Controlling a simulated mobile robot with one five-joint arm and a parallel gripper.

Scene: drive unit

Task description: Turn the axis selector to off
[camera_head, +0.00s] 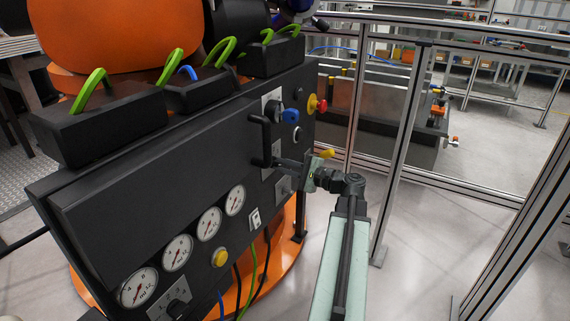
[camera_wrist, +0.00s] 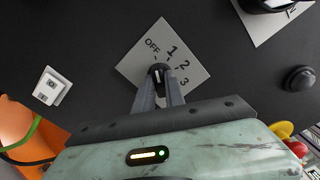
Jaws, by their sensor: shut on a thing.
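The axis selector is a small dark knob (camera_wrist: 158,70) on a pale square plate (camera_wrist: 186,48), set cornerwise on a black panel in the wrist view. The plate is marked OFF, 1, 2 and 3. My gripper (camera_wrist: 159,76) is shut on the knob, with one finger on each side. A light mark shows on the knob, roughly between OFF and 1, but its exact setting is hard to read. In the head view my gripper (camera_head: 282,163) reaches the right part of the control panel from the right, and the knob is hidden there.
A black bar handle (camera_head: 261,140) stands out beside my gripper. A blue knob (camera_head: 290,116) and a red-and-yellow button (camera_head: 316,104) are above. Several gauges (camera_head: 177,252) are at lower left. A metal fence post (camera_head: 400,150) stands right of my arm.

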